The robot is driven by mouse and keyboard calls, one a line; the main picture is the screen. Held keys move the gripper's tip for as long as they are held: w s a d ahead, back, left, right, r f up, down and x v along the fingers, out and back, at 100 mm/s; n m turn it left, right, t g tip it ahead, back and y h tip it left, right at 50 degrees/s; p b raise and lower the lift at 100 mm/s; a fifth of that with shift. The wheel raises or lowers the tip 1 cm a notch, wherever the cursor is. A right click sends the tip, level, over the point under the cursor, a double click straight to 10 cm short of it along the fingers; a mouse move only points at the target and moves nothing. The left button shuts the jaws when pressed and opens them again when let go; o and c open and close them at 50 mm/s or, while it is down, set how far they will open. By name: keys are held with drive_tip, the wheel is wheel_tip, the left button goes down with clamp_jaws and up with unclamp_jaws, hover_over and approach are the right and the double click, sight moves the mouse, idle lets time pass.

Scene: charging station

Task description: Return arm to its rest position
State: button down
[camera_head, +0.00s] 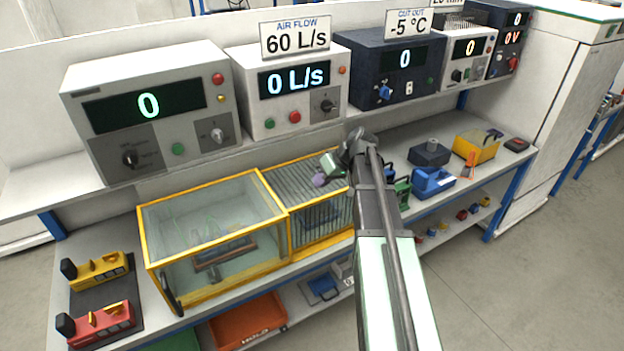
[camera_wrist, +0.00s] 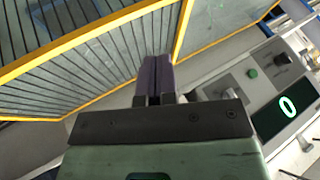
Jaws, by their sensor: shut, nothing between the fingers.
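My gripper (camera_head: 320,180) hangs in front of the instrument shelf, over the slatted right part of the yellow-framed enclosure (camera_head: 168,275). My arm reaches up to it from the bottom of the head view. In the wrist view, the two purple fingers of my gripper (camera_wrist: 157,62) lie side by side, shut with nothing between them. The yellow frame and slats of the enclosure (camera_wrist: 120,32) show behind the fingers there. I cannot tell the exact gap between the fingers and the slats.
Instruments stand on the upper shelf, including a white one (camera_head: 150,160) and a dark blue one (camera_head: 430,62). A red device (camera_head: 100,325) and a yellow device (camera_head: 98,270) sit at left. Open floor (camera_head: 540,260) lies at right.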

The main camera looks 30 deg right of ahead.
drive_tip(key=s+a+f+m+g+h+b, duration=0.1)
drive_tip(key=s+a+f+g+h+b, duration=0.1)
drive_tip(key=s+a, duration=0.7)
drive_tip(key=s+a+f+g+h+b, duration=0.2)
drive_tip(key=s+a+f, duration=0.4)
drive_tip(key=s+a, duration=0.3)
drive_tip(key=shift+a+f+m+h+b, duration=0.25)
drive_tip(key=shift+a+m+h+b, duration=0.25)
drive_tip(key=shift+a+h, duration=0.4)
drive_tip(key=c, duration=1.8)
unclamp_jaws()
drive_tip(key=shift+d, duration=0.15)
